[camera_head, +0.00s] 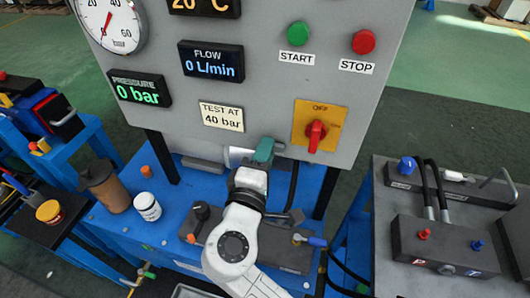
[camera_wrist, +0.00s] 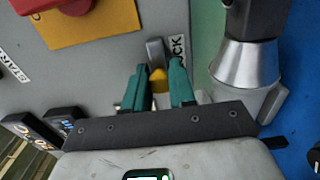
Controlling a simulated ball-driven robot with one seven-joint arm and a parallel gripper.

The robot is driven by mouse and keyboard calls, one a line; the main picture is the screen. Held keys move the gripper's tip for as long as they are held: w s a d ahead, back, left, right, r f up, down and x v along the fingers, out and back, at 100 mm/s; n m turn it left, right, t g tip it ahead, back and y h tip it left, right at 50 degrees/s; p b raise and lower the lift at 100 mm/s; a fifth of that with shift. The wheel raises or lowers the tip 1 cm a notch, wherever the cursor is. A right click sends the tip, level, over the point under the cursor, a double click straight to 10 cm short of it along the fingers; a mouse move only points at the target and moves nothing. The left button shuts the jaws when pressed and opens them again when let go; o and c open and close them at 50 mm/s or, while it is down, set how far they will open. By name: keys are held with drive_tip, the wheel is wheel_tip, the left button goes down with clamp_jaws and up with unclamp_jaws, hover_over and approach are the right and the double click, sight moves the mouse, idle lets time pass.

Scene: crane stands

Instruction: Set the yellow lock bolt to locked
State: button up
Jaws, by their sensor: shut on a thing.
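The yellow lock bolt (camera_wrist: 159,76) shows in the wrist view between the two teal fingers of my gripper (camera_wrist: 160,70), which is shut on it. A grey metal piece (camera_wrist: 155,50) stands just beyond the bolt, against the panel. A white label (camera_wrist: 178,48) beside it reads "...OCK", partly covered by a finger. In the head view my gripper (camera_head: 264,152) is at the lower edge of the grey panel (camera_head: 200,140), and it hides the bolt there. I cannot tell which position the bolt is in.
A red knob on a yellow plate (camera_head: 300,144) is right of my gripper. A dark-and-silver conical thing (camera_wrist: 235,65) is close to the fingers. A grey block with hoses (camera_head: 445,240) is right.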

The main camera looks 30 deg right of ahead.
sight(292, 147)
clamp_jaws()
drive_tip(key=shift+s+d+f, duration=0.1)
drive_tip(key=shift+s+d, duration=1.65)
drive_tip(key=o, duration=0.8)
unclamp_jaws()
drive_tip(key=shift+s, duration=0.1)
drive_tip(key=v, duration=1)
drive_tip(key=shift+s+a+b, duration=0.25)
drive_tip(key=shift+b, duration=0.1)
